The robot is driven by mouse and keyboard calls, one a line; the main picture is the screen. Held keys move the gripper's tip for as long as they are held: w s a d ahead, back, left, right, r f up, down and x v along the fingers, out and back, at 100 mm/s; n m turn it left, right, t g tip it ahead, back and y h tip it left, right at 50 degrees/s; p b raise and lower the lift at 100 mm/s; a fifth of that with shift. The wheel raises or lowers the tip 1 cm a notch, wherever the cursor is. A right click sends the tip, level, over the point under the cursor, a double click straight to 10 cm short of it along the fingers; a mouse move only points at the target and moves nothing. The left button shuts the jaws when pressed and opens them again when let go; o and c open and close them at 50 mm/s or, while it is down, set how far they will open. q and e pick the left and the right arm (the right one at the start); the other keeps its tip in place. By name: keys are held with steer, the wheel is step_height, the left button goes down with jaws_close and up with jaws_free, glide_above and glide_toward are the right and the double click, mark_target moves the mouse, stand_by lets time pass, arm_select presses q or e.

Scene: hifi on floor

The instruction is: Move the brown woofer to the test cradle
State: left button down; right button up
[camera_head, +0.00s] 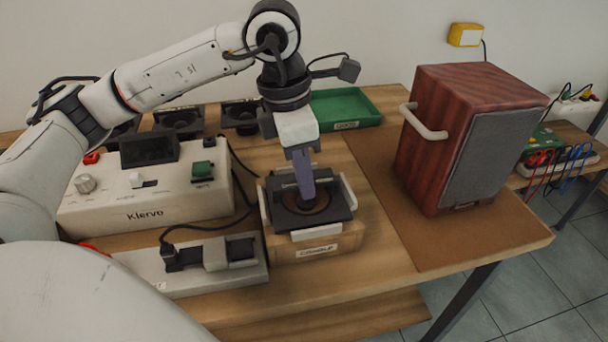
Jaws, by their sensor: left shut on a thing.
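The brown woofer (318,206), a black square frame with a brown cone, is at the wooden test cradle (345,240) in the middle of the table. It lies about flat between the cradle's white side pieces; I cannot tell whether it is fully seated. My left gripper (307,197) points down over it, its purple-grey fingers shut on the woofer and hiding part of the cone. My right gripper is not in view.
A white Klervo tester (150,205) and a grey fixture (195,275) stand left of the cradle. Black speaker drivers (178,121) sit behind, beside a green tray (345,108). A red-brown speaker cabinet (430,110) with a white handle stands right on a brown mat (400,225).

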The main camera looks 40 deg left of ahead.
arm_select(q)
steer(key=c, duration=1.7)
jaws_free()
steer(key=shift+f, duration=0.1)
steer(key=shift+s+a+r+p, duration=0.15)
steer(key=shift+s+r+p, duration=0.1)
steer(key=shift+r, duration=1.45)
steer(key=shift+s+a+r+p, duration=0.15)
steer(key=shift+a+r+p, duration=0.05)
steer(key=shift+r, duration=1.55)
steer(key=shift+s+a+r+p, duration=0.15)
steer(key=shift+s+r+p, duration=0.1)
steer(key=shift+r, duration=1.45)
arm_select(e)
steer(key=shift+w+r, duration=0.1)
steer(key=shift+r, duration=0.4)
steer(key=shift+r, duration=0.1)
